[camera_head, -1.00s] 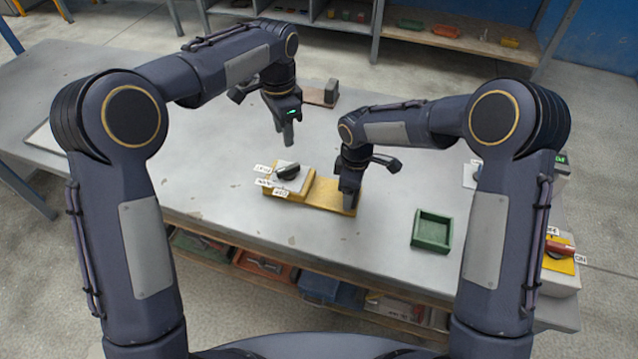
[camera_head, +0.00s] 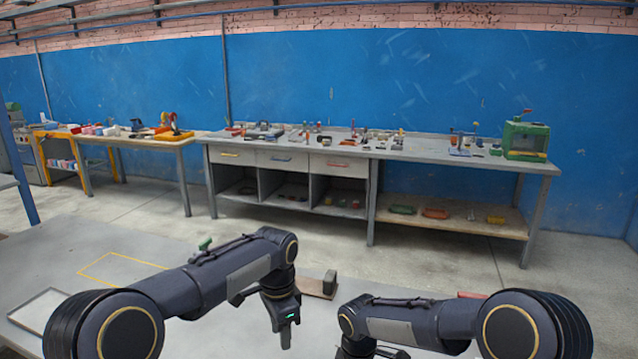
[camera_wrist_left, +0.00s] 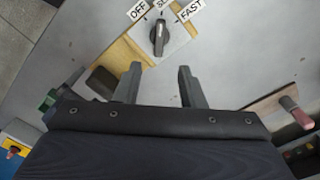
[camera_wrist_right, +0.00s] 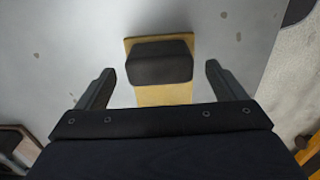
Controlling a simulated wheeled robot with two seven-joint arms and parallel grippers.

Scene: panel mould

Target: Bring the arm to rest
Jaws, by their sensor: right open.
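My left gripper (camera_head: 287,336) hangs over the near table in the head view. In the left wrist view its two fingers (camera_wrist_left: 160,72) stand apart with nothing between them. A rotary switch (camera_wrist_left: 159,36) with OFF and FAST labels lies beyond the fingertips. My right gripper (camera_wrist_right: 159,74) is open in the right wrist view. A dark block (camera_wrist_right: 160,62) on a yellow plate (camera_wrist_right: 163,95) shows between its fingers, with a gap on each side. In the head view, the right gripper's fingers are below the picture edge.
The near table (camera_head: 50,254) has a yellow outlined rectangle and a pale framed panel (camera_head: 38,312) at left. A wooden piece with a dark block (camera_head: 328,285) lies behind the left gripper. A long workbench (camera_head: 270,150) stands against the blue wall, beyond open floor.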

